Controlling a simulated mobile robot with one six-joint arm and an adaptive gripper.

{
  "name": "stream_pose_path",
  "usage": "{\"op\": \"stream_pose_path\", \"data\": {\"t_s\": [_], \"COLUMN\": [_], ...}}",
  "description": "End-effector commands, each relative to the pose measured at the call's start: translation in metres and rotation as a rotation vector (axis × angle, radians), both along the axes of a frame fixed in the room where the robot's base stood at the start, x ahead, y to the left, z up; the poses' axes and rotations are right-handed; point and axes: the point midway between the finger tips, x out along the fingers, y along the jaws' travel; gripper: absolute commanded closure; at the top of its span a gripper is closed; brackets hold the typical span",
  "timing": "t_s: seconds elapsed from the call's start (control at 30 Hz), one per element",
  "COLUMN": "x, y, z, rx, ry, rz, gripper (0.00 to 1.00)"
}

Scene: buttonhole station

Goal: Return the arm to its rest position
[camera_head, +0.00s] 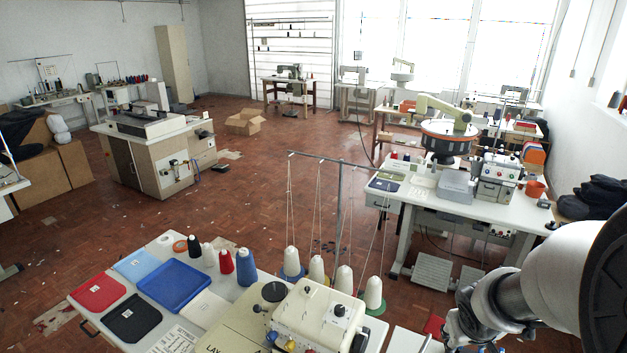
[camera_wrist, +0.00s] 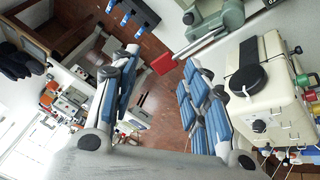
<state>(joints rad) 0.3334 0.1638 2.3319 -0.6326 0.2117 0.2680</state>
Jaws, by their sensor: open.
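My arm (camera_head: 548,295) reaches in from the lower right of the head view, over the right side of the near sewing table. My gripper (camera_wrist: 160,62) shows in the wrist view with its two blue-padded fingers spread apart, open and holding nothing. In the head view its end is low at the bottom edge, partly cut off, so the fingertips are hidden there. A small red piece (camera_wrist: 164,64) shows beyond and between the fingertips; its distance is unclear.
The near table holds a cream sewing machine (camera_head: 318,318), thread cones (camera_head: 345,279), a blue tray (camera_head: 174,285) and folded cloths (camera_head: 98,291). A white machine table (camera_head: 512,214) stands behind my arm. Open brick-coloured floor (camera_head: 250,200) lies between the stations.

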Motion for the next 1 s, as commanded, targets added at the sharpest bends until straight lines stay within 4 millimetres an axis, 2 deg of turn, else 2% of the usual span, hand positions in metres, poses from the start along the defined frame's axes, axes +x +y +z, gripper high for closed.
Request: {"op": "stream_pose_path", "data": {"t_s": [0.1,0.27,0.4,0.5,0.6,0.73,1.0], "x": [-0.025,-0.073,-0.121,-0.151,-0.172,-0.187,-0.189], "y": [0.027,0.071,0.113,0.138,0.156,0.168,0.17], "z": [0.018,0.031,0.028,0.023,0.018,0.015,0.016], "rx": [-0.007,0.043,0.124,0.182,0.226,0.259,0.265], "ry": [-0.023,-0.029,-0.025,-0.018,-0.011,-0.003,0.0], "rz": [-0.028,-0.042,-0.021,0.008,0.037,0.059,0.063], "gripper": [0.58,0.58,0.58,0.58,0.58,0.58,0.58]}}
